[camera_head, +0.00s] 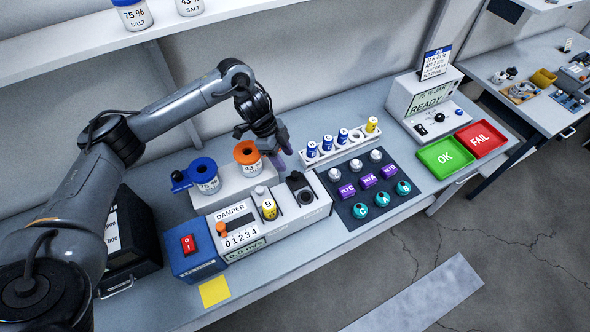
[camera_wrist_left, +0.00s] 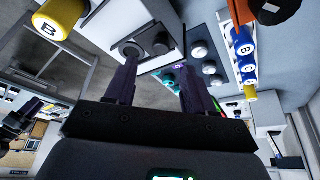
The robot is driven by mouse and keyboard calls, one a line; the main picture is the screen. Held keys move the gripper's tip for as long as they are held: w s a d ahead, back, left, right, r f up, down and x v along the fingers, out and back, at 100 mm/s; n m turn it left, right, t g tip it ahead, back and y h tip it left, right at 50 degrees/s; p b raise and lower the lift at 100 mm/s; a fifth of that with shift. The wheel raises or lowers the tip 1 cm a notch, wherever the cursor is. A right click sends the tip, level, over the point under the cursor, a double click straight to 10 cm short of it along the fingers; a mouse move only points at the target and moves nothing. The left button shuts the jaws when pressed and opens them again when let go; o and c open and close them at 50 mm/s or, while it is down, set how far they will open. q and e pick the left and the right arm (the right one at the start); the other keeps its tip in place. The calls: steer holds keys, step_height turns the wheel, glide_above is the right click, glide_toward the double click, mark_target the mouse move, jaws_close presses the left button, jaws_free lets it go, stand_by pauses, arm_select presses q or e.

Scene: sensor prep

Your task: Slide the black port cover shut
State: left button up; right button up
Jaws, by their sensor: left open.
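The black port cover (camera_head: 296,181) is a small dark block on the light grey sensor housing (camera_head: 318,207). It sits beside a round dark port (camera_head: 306,197), whose ring shows uncovered. In the left wrist view the cover (camera_wrist_left: 160,43) lies right of the ringed port (camera_wrist_left: 131,50). My left gripper (camera_head: 282,153) is open and empty, above and behind the cover in the head view. Its two dark purple fingers (camera_wrist_left: 160,65) frame the cover in the wrist view, apparently without touching it; the exact gap cannot be told.
A yellow bottle marked B (camera_head: 269,208) stands left of the port, near the damper panel (camera_head: 238,222). An orange-topped jar (camera_head: 247,155) is close to my left gripper. A rack of blue-capped vials (camera_head: 343,150) and a dark mat (camera_head: 352,206) lie to the right.

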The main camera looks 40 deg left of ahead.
mark_target(295, 174)
arm_select(q)
steer(key=x, duration=0.7)
steer(key=shift+w+d+f, duration=0.1)
steer(key=shift+f, duration=0.05)
jaws_close()
